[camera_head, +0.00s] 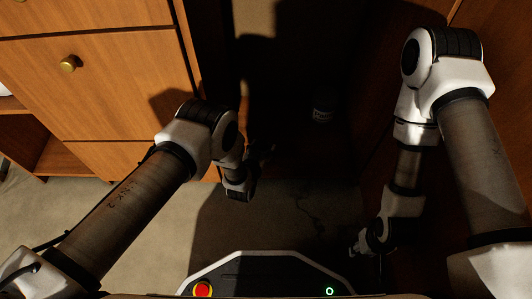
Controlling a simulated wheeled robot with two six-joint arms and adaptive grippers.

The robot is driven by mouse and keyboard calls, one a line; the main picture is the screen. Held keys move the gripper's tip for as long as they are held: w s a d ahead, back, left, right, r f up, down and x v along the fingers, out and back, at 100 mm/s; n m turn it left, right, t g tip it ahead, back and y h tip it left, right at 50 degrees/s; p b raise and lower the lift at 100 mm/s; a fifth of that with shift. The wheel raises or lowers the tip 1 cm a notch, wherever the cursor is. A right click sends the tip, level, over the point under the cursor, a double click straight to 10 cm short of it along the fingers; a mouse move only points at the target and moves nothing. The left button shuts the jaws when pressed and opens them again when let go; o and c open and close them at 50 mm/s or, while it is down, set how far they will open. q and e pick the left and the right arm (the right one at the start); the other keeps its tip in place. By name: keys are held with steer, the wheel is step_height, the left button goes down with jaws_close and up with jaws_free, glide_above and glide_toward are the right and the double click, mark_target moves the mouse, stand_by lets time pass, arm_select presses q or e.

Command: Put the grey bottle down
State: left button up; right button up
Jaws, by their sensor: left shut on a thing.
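My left gripper (262,152) is a dark shape at the mouth of the shadowed recess, pointing away from me and to the right. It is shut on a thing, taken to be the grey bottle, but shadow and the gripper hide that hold. A small, dim grey container (322,115) shows deeper in the recess, apart from the visible fingers. I cannot tell whether it is the grey bottle. My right gripper (355,248) is low near the right wall; its fingers are too small and dark to read.
A wooden drawer cabinet (90,75) with a brass knob (69,64) stands at the left. A wooden panel (385,100) bounds the recess on the right. Bare floor (310,205) with a thin dark line lies between my grippers.

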arm_select(q)
steer(key=shift+r+b+x, duration=0.25)
steer(key=shift+b+x, duration=0.1)
steer(key=shift+x, duration=0.8)
steer(key=f+b, duration=0.2)
steer(key=f, duration=0.1)
steer(key=shift+w+d+b, duration=0.25)
steer(key=shift+w+b, duration=0.1)
steer(key=shift+w, duration=0.05)
steer(key=shift+f, duration=0.35)
steer(key=shift+r, duration=0.25)
steer(key=o, duration=1)
steer(key=shift+f, duration=0.25)
steer(key=shift+c, duration=0.2)
steer(key=o, duration=0.4)
